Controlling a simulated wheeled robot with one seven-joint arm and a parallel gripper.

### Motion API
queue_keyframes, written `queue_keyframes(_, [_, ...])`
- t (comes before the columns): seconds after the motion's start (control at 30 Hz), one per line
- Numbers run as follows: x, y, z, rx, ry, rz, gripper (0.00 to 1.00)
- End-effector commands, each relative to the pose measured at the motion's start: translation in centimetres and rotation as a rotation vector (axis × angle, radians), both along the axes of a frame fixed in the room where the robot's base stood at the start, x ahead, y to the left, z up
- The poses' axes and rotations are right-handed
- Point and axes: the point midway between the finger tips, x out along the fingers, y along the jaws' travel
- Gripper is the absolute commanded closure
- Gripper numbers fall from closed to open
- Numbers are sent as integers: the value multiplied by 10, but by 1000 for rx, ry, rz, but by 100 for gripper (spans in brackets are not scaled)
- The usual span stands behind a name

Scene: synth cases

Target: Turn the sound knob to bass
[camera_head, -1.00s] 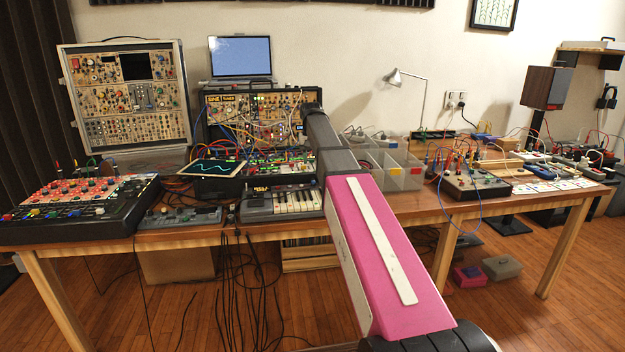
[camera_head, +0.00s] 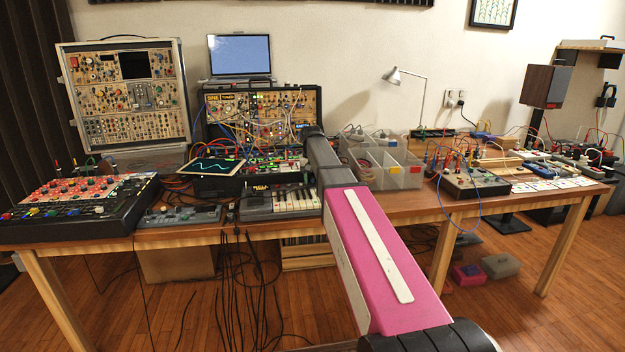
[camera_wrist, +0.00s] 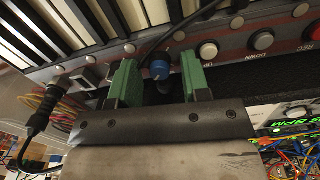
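In the wrist view a blue-capped knob (camera_wrist: 160,69) stands on the dark front panel of a keyboard unit (camera_wrist: 285,38). My gripper (camera_wrist: 158,78) has two green fingers, one on each side of the knob. Gaps show between the fingers and the knob, so my gripper is open and not clamped on it. No "bass" or "sound" marking is readable. In the head view the keyboard unit (camera_head: 290,200) sits at the table's front edge, partly behind my arm. My gripper is hidden there.
A black cable (camera_wrist: 45,115) and small grey switches lie to the left. In the head view a synthesizer rack (camera_head: 262,115), clear bins (camera_head: 395,175) and a red-topped mixer (camera_head: 85,205) crowd the table.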

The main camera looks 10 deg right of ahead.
Motion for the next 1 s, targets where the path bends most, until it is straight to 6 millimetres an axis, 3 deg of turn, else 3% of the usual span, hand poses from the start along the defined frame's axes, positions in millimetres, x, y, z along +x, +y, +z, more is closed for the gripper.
queue_keyframes(0.03, [0,0,0,0,0,0,74])
queue_keyframes(0.1, [0,0,0,0,0,0,96])
queue_keyframes(0.13, [0,0,0,0,0,0,100])
queue_keyframes(0.57, [0,0,0,0,1,63,100])
queue_keyframes(1.0, [-1,0,0,0,0,412,100])
